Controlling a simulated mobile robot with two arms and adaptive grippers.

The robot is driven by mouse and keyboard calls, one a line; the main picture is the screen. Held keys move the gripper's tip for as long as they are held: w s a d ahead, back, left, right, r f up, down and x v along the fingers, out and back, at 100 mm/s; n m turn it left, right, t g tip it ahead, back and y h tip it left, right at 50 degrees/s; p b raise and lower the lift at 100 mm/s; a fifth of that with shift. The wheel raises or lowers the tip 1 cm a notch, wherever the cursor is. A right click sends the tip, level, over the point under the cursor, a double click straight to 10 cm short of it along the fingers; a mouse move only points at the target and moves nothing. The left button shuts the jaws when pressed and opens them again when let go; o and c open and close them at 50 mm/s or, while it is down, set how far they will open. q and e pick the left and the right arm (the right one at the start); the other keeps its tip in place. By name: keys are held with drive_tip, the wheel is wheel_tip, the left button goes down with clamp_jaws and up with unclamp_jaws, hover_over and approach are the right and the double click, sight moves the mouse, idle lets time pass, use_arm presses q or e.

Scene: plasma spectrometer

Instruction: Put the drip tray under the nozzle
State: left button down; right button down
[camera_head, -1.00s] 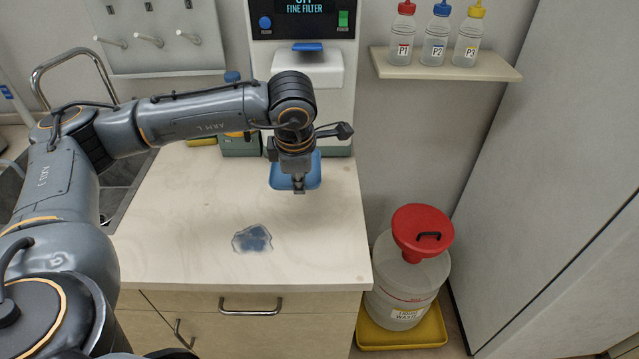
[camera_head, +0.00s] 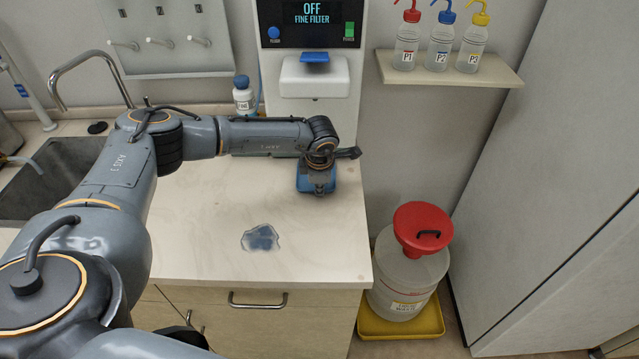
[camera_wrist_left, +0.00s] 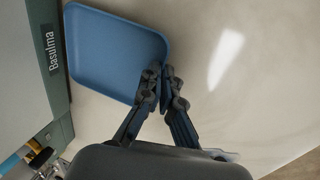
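The blue, square drip tray (camera_head: 303,180) is at the back of the counter, below the spectrometer front (camera_head: 314,80). My left gripper (camera_head: 319,190) is at its near side. In the left wrist view the drip tray (camera_wrist_left: 112,50) shows its flat inside. There my left gripper (camera_wrist_left: 161,85) has its fingertips close together on the tray's rim, one on each side. The spectrometer has a white projecting block with a blue part (camera_head: 314,57) on top; I cannot make out the nozzle. My arm hides the area below the block. My right gripper is not in view.
A sink (camera_head: 60,175) is at left. A grey-green housing marked Basulma (camera_wrist_left: 30,90) stands beside the tray. A waste container with red funnel (camera_head: 423,228) stands on the floor at right.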

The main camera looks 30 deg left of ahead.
use_arm(q)
drive_tip(key=shift+f, duration=0.1)
drive_tip(key=shift+f+b, duration=0.15)
drive_tip(key=shift+b, duration=0.15)
drive_tip(key=c, duration=1.8)
unclamp_jaws()
drive_tip(key=shift+r, duration=0.35)
drive_tip(key=shift+s+d+r, duration=0.1)
drive_tip(key=shift+r, duration=0.25)
drive_tip(key=b+v, duration=0.3)
drive_tip(key=v, duration=0.8)
